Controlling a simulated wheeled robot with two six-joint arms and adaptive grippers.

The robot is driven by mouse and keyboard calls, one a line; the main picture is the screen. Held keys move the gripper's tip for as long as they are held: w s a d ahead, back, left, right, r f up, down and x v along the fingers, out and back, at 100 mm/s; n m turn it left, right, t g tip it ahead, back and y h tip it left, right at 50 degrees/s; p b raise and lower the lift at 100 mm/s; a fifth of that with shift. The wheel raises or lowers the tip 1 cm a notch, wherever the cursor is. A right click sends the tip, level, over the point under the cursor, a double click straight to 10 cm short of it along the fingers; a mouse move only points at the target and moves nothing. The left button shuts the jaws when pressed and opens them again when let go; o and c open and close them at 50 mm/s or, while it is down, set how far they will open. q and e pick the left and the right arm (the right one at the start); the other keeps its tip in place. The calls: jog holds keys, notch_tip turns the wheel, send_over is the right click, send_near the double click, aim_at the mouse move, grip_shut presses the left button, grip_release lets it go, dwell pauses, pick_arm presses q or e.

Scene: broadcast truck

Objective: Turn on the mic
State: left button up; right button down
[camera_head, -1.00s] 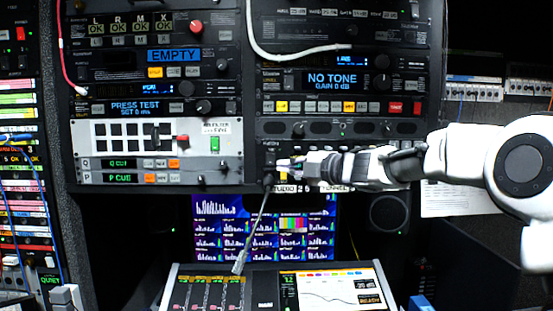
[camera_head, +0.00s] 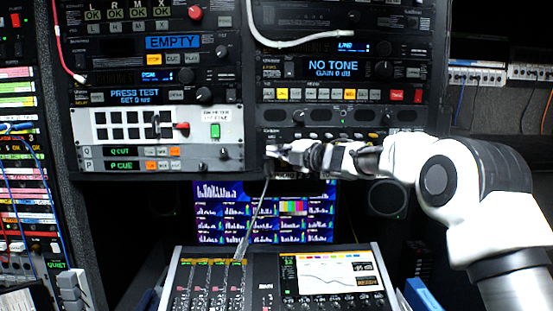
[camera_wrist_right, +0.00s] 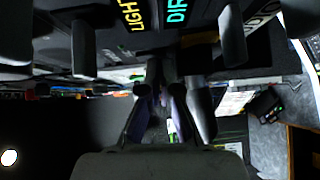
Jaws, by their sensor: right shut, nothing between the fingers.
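A thin grey gooseneck mic (camera_head: 254,218) hangs from the lower right rack panel. It slants down in front of the monitor to the mixing desk. My right gripper (camera_head: 274,151) is shut and empty at the left end of that bottom panel, just above the upper end of the gooseneck. The gripper and forearm hide most of the panel and its buttons. I cannot tell if the fingertips touch it. The right wrist view shows the gripper's fingers (camera_wrist_right: 170,104) close together, with panel lettering above them. My left gripper is out of view.
The monitor (camera_head: 222,210) stands below the racks. The mixing desk (camera_head: 264,268) with a lit screen (camera_head: 331,273) fills the bottom middle. A left rack unit has a white panel (camera_head: 185,148). A dark speaker (camera_head: 388,199) sits below my right forearm.

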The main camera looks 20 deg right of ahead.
jog(key=shift+w+d+f+b, duration=0.1)
jog(key=shift+f+b, duration=0.7)
jog(key=shift+b, duration=0.25)
jog(key=shift+r+p, duration=0.75)
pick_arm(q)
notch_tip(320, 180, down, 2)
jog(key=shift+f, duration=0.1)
